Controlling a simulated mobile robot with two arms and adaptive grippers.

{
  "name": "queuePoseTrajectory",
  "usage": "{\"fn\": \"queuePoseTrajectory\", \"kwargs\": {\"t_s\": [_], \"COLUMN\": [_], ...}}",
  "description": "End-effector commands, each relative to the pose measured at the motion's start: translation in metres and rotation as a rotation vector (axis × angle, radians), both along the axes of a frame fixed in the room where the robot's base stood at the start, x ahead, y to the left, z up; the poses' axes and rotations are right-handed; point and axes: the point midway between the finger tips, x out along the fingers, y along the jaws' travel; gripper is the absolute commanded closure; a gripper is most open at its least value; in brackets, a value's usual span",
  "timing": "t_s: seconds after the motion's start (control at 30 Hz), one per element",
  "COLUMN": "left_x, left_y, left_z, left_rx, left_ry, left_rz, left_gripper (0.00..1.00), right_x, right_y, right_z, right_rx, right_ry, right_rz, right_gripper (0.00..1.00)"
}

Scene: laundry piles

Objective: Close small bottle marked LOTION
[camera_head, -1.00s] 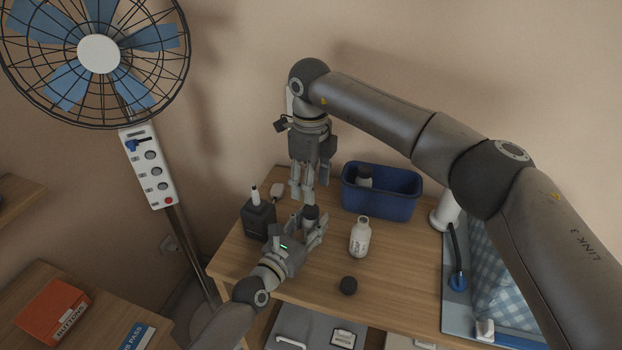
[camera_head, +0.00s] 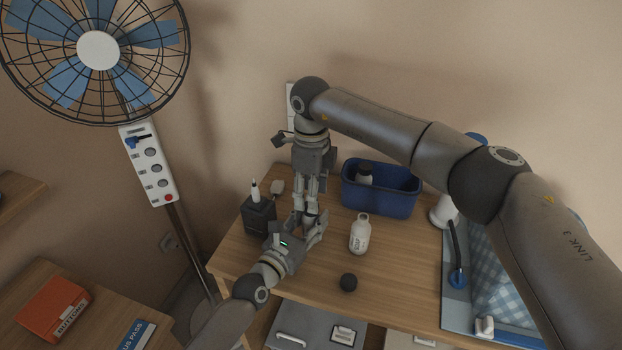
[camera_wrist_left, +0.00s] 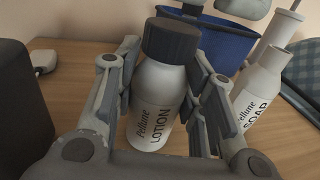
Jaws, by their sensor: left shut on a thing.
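The small white bottle marked LOTION (camera_wrist_left: 160,100) stands between the fingers of my left gripper (camera_wrist_left: 165,105) in the left wrist view. A dark cap (camera_wrist_left: 171,40) sits on its top; how tight it is I cannot tell. In the head view my left gripper (camera_head: 312,232) is shut around the bottle, which is mostly hidden. My right gripper (camera_head: 306,212) points down right above it from the back. Its fingertips overlap the cap's place, so whether they are open or shut is unclear.
An uncapped white bottle (camera_head: 360,233), marked SOAP in the wrist view (camera_wrist_left: 257,95), stands to the right. A blue bin (camera_head: 385,204) holds a dark-capped bottle. A dark container (camera_head: 258,218) stands at left.

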Motion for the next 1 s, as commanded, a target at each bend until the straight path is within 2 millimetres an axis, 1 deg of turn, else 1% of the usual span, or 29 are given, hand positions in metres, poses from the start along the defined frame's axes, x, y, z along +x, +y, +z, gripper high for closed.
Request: {"fn": "queuePoseTrajectory", "kwargs": {"t_s": [0.03, 0.2, 0.37, 0.6, 0.67, 0.9, 1.0], "left_x": [0.000, 0.000, 0.000, 0.000, 0.000, 0.000, 0.000], "left_y": [0.000, 0.000, 0.000, 0.000, 0.000, 0.000, 0.000], "left_z": [0.000, 0.000, 0.000, 0.000, 0.000, 0.000, 0.000], "left_rx": [0.000, 0.000, 0.000, 0.000, 0.000, 0.000, 0.000], "left_ry": [0.000, 0.000, 0.000, 0.000, 0.000, 0.000, 0.000], "left_rz": [0.000, 0.000, 0.000, 0.000, 0.000, 0.000, 0.000], "left_gripper": [1.00, 1.00, 1.00, 1.00, 1.00, 1.00, 1.00], "right_x": [-0.001, 0.000, 0.000, 0.000, 0.000, 0.000, 0.000], "right_y": [0.000, 0.000, 0.000, 0.000, 0.000, 0.000, 0.000], "right_z": [-0.009, -0.027, -0.034, -0.034, -0.034, -0.034, -0.034], "right_rx": [-0.001, -0.002, -0.001, -0.001, -0.001, -0.001, -0.001], "right_ry": [0.003, 0.002, 0.000, -0.001, -0.001, -0.001, -0.001], "right_rz": [0.000, 0.000, 0.000, 0.000, 0.000, 0.000, 0.000], "right_gripper": [0.51, 0.51, 0.51, 0.51, 0.57, 0.88, 1.00]}}
